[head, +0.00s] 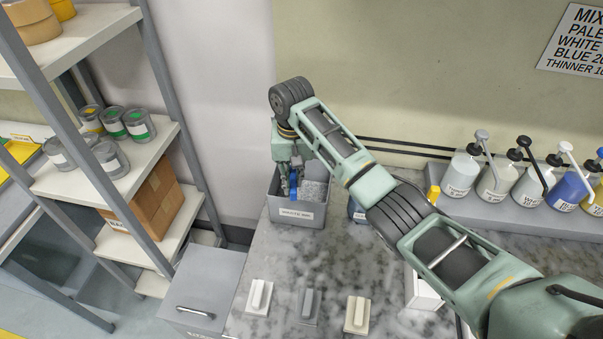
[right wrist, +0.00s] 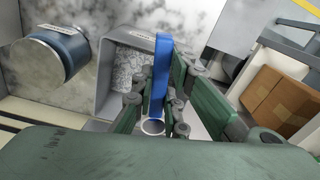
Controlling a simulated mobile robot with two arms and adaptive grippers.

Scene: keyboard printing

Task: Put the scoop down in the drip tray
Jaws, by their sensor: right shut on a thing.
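My right gripper (head: 291,180) points down over a grey open-topped bin (head: 296,216) at the back left of the marble counter. It is shut on a blue scoop (head: 293,188), which also shows in the right wrist view (right wrist: 162,70) as a long blue handle between the fingers. A small round grey end (right wrist: 152,127) shows at the near end of the scoop. The bin has a white label and speckled grey-white contents. I cannot tell whether the scoop touches the bin. No separate drip tray can be made out. My left gripper is not in view.
A dark blue tin (head: 356,212) stands just right of the bin, partly behind my arm. Several pump bottles (head: 460,172) line the back right. Small handled blocks (head: 259,296) lie along the front. A shelf rack (head: 150,140) stands left.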

